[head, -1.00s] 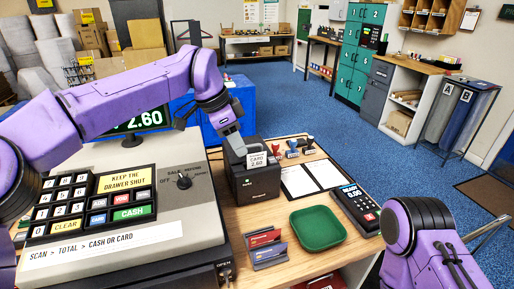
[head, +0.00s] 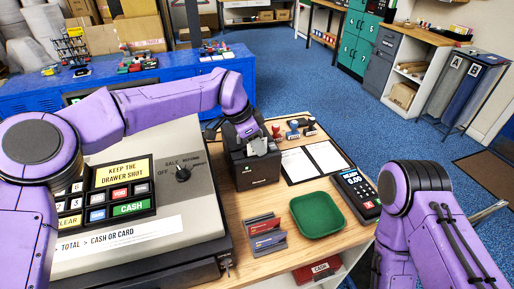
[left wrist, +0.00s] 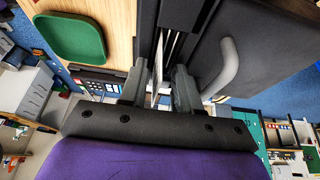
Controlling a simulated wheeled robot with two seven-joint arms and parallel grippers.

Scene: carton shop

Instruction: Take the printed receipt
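The black receipt printer (head: 256,172) stands on the wooden counter beside the cash register. My left gripper (head: 258,142) is at the top of the printer and hides most of the receipt in the head view. In the left wrist view the receipt (left wrist: 158,56) shows edge-on as a thin white strip in front of the printer body (left wrist: 262,50). The fingers of my left gripper (left wrist: 160,78) stand apart, one on each side of the strip. My right arm is at the lower right of the head view, but its gripper does not show.
The cash register (head: 140,225) fills the left of the counter. A card holder (head: 265,235), a green tray (head: 318,215) and a card terminal (head: 357,192) stand in front and to the right. Stamps (head: 293,130) and a two-page sheet (head: 312,162) lie behind.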

